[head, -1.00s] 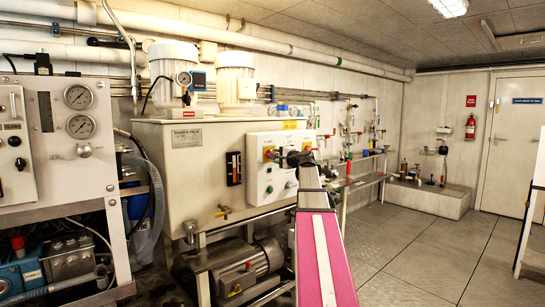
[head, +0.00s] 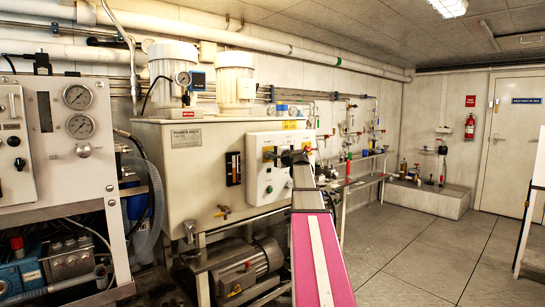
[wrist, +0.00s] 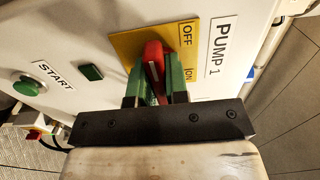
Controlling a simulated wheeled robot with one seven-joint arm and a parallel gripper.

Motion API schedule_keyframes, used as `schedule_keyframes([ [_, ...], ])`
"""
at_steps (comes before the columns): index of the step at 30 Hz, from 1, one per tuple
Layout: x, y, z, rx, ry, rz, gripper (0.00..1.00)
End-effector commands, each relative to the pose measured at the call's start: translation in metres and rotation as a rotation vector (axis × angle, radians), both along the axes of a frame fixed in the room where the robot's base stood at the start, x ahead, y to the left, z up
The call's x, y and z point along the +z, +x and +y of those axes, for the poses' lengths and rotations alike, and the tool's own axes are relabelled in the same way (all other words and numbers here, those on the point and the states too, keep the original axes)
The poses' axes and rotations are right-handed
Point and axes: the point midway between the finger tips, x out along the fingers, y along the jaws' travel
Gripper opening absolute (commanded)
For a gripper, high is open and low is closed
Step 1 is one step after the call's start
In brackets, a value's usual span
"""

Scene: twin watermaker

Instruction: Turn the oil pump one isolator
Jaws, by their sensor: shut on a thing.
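The pump 1 isolator is a red handle (wrist: 153,62) on a yellow plate (wrist: 128,45) marked OFF and ON, beside a PUMP 1 label (wrist: 218,48) in the wrist view. My gripper (wrist: 158,88) has its two green fingers on either side of the red handle, shut on it. The handle's lower part is hidden behind the black gripper body. I cannot tell exactly which mark the handle points to. In the head view my gripper (head: 290,157) is at the white control box (head: 262,190), and my arm hides part of the box.
In the wrist view a green START button (wrist: 27,86) and a green rectangular lamp (wrist: 91,72) sit left of the isolator. In the head view the power pack tank (head: 185,170) stands behind the box, with a motor (head: 235,275) below. The floor (head: 420,255) at right is clear.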

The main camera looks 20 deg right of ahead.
Motion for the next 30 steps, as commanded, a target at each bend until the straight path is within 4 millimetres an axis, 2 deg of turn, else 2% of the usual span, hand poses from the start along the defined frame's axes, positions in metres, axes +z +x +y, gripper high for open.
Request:
schedule_keyframes([
  [11,-0.0004,-0.0003,0.0001,0.001,0.141,0.052,0.0],
  [30,-0.0006,-0.0003,0.0002,0.001,0.696,0.254,0.0],
])
